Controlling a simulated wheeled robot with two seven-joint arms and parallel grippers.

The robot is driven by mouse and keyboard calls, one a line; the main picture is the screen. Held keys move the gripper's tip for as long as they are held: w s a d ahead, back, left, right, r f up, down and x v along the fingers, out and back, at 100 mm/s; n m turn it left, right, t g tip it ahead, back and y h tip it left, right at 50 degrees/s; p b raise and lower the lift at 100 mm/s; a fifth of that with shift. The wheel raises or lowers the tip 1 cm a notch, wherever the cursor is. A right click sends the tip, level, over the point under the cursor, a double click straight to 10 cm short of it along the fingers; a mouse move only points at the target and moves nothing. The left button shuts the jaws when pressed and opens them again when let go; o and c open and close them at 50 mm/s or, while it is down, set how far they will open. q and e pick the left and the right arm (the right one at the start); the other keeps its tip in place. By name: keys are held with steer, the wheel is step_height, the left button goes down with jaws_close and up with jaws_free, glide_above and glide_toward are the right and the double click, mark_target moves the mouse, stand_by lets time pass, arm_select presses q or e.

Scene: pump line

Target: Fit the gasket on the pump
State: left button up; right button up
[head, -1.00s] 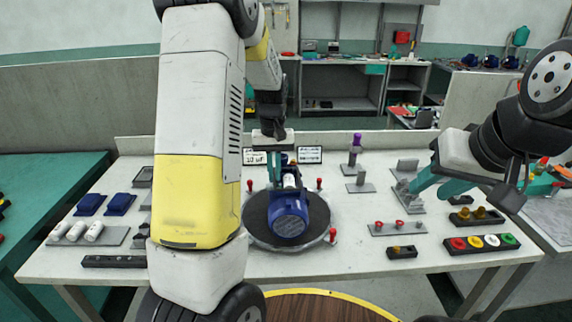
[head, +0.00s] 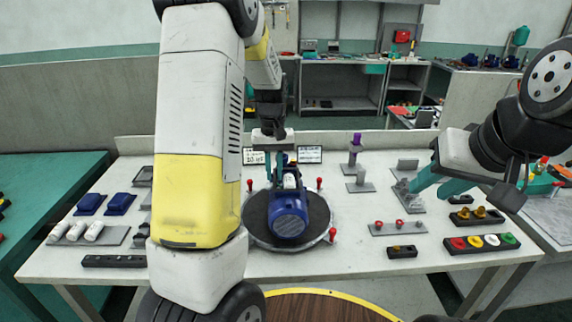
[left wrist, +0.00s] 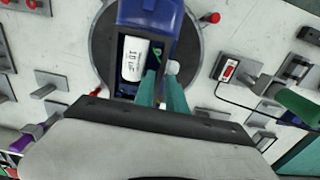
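The blue pump (head: 289,217) lies on a dark round turntable (head: 258,232) in the middle of the table. In the left wrist view, the pump (left wrist: 150,14) shows an open bay with a white labelled cylinder (left wrist: 133,60) in it. My left gripper (head: 275,178) is over the far part of the pump, pointing down. Its teal fingers (left wrist: 161,78) stand a little apart beside the white cylinder, near a small pale knob (left wrist: 173,67). I cannot make out a gasket between them. My right gripper (head: 432,190) has its fingers apart by a grey stand (head: 408,197) at right.
Red-topped pegs (head: 332,235) ring the turntable. Grey stands and a purple-topped post (head: 355,148) are behind right. A black strip of coloured buttons (head: 482,243) is at front right. White cylinders (head: 76,231) and blue blocks (head: 121,203) lie at left.

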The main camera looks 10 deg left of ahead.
arm_select(q)
steer(key=shift+r, duration=1)
steer(key=shift+o, duration=0.2)
steer(key=o, duration=0.5)
steer(key=shift+r, duration=3)
steer(key=shift+r, duration=3.9)
